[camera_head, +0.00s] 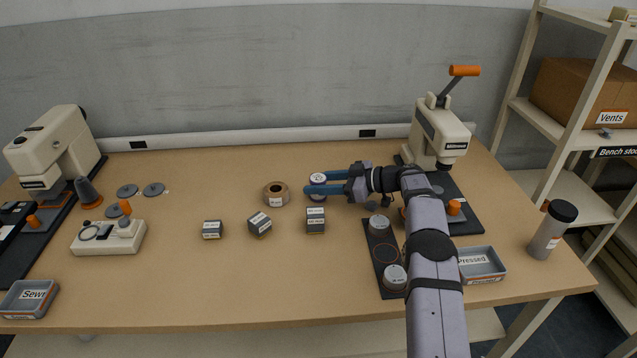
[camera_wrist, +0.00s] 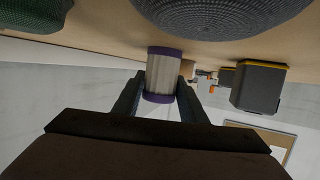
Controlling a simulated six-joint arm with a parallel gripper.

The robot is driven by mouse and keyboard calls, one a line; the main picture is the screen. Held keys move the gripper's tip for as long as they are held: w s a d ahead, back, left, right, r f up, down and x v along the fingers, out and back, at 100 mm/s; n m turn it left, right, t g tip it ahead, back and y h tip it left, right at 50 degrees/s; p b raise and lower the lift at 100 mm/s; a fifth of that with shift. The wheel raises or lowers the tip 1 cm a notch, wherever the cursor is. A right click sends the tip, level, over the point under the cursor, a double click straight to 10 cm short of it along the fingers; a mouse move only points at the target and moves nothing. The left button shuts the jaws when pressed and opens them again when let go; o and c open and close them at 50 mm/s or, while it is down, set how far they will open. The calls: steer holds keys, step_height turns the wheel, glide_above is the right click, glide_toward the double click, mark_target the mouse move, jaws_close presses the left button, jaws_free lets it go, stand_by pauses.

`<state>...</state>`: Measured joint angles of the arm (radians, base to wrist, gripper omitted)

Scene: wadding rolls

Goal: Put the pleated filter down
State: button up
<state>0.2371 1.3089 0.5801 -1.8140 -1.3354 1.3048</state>
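The pleated filter is a short pale cylinder with purple end rings. In the head view the filter (camera_head: 317,180) stands upright at the middle-back of the table, between the blue fingers of my gripper (camera_head: 318,183). In the wrist view, which is upside down, the filter (camera_wrist: 163,75) fills the space between the two dark fingers of my gripper (camera_wrist: 161,88). The fingers lie close along both its sides and appear shut on it. Its lower end is at or very near the tabletop; I cannot tell whether it touches.
A brown ring-shaped roll (camera_head: 276,193) and several labelled dark blocks (camera_head: 316,220) lie left and in front of the filter. A black tray (camera_head: 389,275) with two round pieces and an empty red-ringed spot lies under my arm. A press (camera_head: 437,132) stands behind right.

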steer(key=shift+o, duration=1.4)
steer(key=shift+r, duration=0.15)
steer(key=shift+d+r, duration=0.1)
steer(key=shift+d, duration=0.05)
steer(key=v, duration=0.3)
steer(key=shift+r, duration=0.25)
step_height(320, 180, up, 6)
steer(key=shift+r, duration=0.2)
